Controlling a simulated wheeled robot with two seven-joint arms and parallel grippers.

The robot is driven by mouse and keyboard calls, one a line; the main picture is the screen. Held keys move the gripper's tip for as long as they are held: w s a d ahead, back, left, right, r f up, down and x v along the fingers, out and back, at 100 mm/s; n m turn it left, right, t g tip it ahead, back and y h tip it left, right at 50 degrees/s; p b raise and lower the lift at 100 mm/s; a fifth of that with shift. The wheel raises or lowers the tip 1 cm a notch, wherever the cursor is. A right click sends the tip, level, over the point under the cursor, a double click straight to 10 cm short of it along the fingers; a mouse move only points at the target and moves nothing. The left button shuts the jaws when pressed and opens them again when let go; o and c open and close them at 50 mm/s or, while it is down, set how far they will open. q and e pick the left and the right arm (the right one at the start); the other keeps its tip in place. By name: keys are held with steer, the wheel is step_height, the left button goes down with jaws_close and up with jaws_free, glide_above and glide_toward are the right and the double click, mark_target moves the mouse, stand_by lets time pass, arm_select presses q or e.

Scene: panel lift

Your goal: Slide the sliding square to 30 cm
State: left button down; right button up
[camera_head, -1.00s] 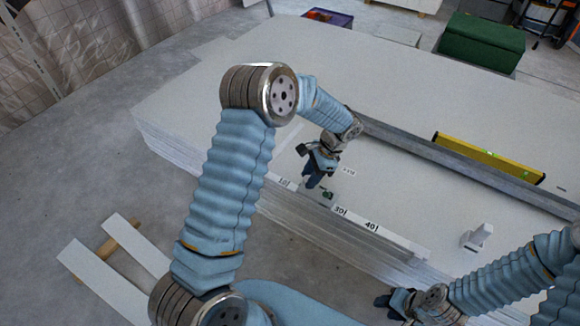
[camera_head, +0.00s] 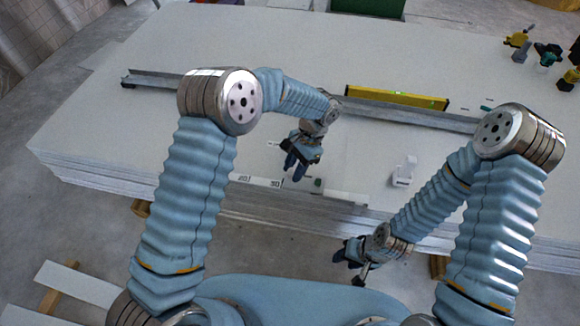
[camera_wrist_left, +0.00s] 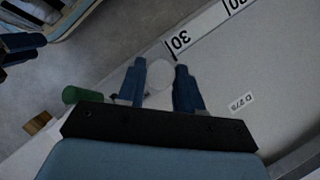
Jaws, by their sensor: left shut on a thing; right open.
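The sliding square shows as a pale scale strip (camera_head: 262,182) marked 20 and 30 along the panel's near edge. It has a small green knob (camera_head: 318,183). My left gripper (camera_head: 294,170) is at the strip, just right of the 30. In the left wrist view, its fingers (camera_wrist_left: 160,75) are shut on a pale round part of the square. The printed 30 (camera_wrist_left: 181,42) is close beside the right-hand finger, and the green knob (camera_wrist_left: 83,96) is to the left. My right gripper (camera_head: 350,258) is open and empty in front of the panel edge.
A stack of white panels (camera_head: 110,140) fills the middle. A metal rail (camera_head: 420,115) and a yellow spirit level (camera_head: 395,97) lie behind my left gripper. A small white bracket (camera_head: 404,172) stands to the right. Tools (camera_head: 546,54) sit at the far right.

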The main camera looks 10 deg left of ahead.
arm_select(q)
steer(key=c, duration=0.8)
jaws_free()
steer(key=shift+o, duration=0.2)
steer(key=v, duration=1.4)
steer(key=shift+p, duration=0.45)
steer(key=shift+s, duration=0.1)
